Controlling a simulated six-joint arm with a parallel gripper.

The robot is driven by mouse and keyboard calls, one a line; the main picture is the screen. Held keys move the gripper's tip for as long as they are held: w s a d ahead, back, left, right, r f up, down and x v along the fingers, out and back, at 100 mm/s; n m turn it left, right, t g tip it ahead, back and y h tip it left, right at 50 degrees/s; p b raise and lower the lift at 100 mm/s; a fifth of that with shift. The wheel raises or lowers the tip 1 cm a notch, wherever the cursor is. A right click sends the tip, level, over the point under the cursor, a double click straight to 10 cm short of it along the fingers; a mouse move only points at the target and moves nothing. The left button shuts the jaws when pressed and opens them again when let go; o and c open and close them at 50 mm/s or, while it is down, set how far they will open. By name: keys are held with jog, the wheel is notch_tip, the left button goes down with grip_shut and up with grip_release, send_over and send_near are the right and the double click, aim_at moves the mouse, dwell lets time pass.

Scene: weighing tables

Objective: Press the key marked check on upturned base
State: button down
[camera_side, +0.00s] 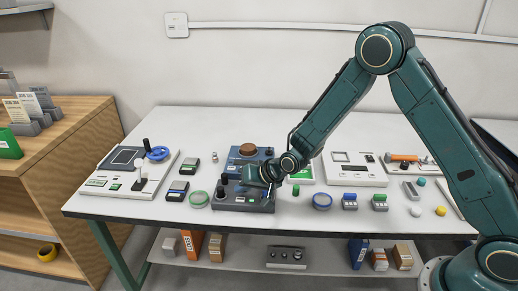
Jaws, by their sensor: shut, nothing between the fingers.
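My gripper (246,180) is low over the middle of the table, above a dark grey box (232,205) with black knobs on top and small light marks along its front. The fingers are small and dark against the box; they are shut and empty. I cannot tell whether they touch it. Part of the box's top is hidden by my gripper. I cannot read any key marked check, and I cannot tell which thing is the upturned base.
Behind the box stands a blue unit (234,158) with a brown round top (248,149). A white panel (110,189) fills the left end. The front edge is mostly clear.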

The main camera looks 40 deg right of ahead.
jog(key=shift+r, duration=2)
jog(key=shift+r, duration=0.1)
jog(key=shift+s+d+r, duration=0.1)
jog(key=shift+r, duration=0.15)
notch_tip(320, 180, up, 9)
jog(key=n, duration=0.1)
send_over(244, 201)
jog(key=s+d, duration=0.3)
jog(key=s, duration=0.2)
jog(key=s+d+r+n+g+h, duration=0.1)
jog(key=s+d+r+n+h, duration=0.15)
jog(key=s+r, duration=0.65)
jog(key=s+d+r+g, duration=0.1)
jog(key=s+d, duration=0.1)
jog(key=s, duration=0.9)
jog(key=s+d+r+n+g, duration=0.1)
jog(key=s+d, duration=0.2)
jog(key=s, duration=0.9)
jog(key=shift+r+h, duration=0.35)
jog(key=shift+r, duration=0.05)
